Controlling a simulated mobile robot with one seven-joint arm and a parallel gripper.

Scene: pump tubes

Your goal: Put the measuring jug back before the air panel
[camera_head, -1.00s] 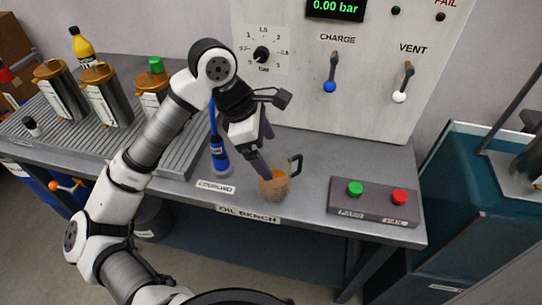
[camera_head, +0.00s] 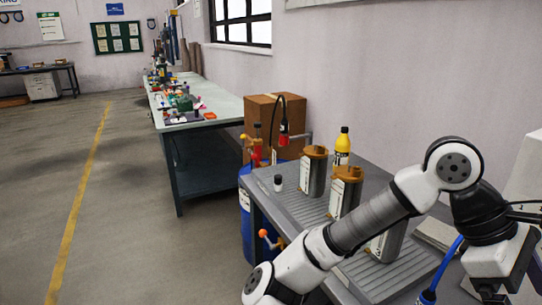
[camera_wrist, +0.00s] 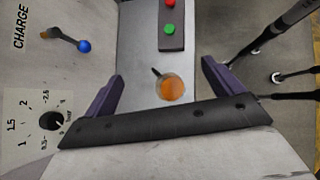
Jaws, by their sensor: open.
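The measuring jug (camera_wrist: 172,89) is clear, holds orange liquid and has a dark handle. It stands on the grey bench in the wrist view and is out of the head view. The air panel (camera_wrist: 55,85), with its blue-knobbed CHARGE lever (camera_wrist: 68,41) and dial (camera_wrist: 50,121), is at the left of the wrist view. My gripper (camera_wrist: 162,69) is open, its dark fingers on either side of the jug in the picture. I cannot tell how deep the jug sits between them. In the head view my wrist is at the lower right and the fingertips are cut off.
A button box (camera_wrist: 172,20) with a red and a green button is on the bench beyond the jug. In the head view, metal canisters with brown tops (camera_head: 315,172), a yellow bottle (camera_head: 343,146) and a cardboard box (camera_head: 276,124) stand left of my arm. Open floor lies further left.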

